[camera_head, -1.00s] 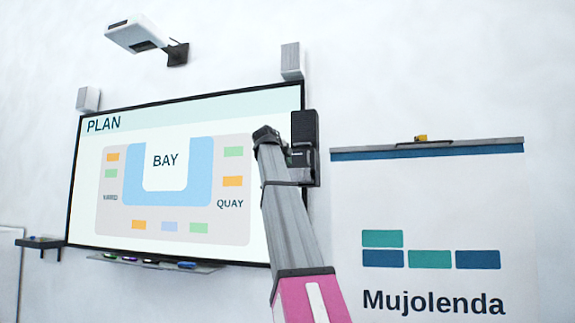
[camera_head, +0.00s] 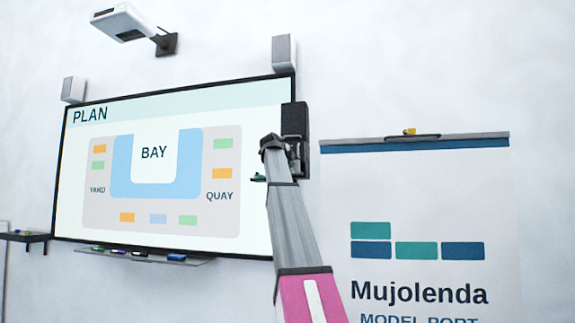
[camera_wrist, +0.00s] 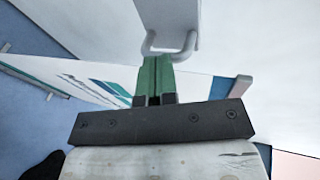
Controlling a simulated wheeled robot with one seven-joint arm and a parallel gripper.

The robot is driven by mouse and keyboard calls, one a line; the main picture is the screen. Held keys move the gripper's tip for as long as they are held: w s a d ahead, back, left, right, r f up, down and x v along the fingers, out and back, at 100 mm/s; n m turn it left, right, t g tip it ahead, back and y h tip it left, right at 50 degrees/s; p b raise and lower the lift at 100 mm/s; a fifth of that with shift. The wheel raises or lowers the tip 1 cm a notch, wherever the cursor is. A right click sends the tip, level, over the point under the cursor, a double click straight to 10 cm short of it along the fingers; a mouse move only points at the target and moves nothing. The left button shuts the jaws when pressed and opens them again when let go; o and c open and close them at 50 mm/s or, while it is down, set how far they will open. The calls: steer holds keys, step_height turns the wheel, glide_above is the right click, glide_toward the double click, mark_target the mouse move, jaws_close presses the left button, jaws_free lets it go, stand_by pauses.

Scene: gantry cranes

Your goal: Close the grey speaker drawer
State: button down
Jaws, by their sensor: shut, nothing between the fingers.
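A dark grey speaker-like box (camera_head: 294,122) is on the wall at the right edge of the screen in the head view; my arm hides its lower part. In the wrist view a pale grey box front (camera_wrist: 168,18) with a U-shaped grey handle (camera_wrist: 170,50) fills the top middle. I cannot tell how far the drawer stands out. My gripper (camera_wrist: 154,62) has green fingers, shut and empty, with tips close to the handle; contact is unclear. In the head view a small green part, likely my gripper (camera_head: 258,177), shows left of my arm.
The wall screen (camera_head: 160,165) is left of my arm, with a pen tray (camera_head: 140,257) below. Two light speakers (camera_head: 283,52) and a projector (camera_head: 122,22) are above.

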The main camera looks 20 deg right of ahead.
steer(key=w+d, duration=0.2)
steer(key=w, duration=0.1)
steer(key=w+d, duration=0.2)
steer(key=w, duration=0.2)
steer(key=w+d, duration=0.3)
steer(key=shift+w, duration=0.3)
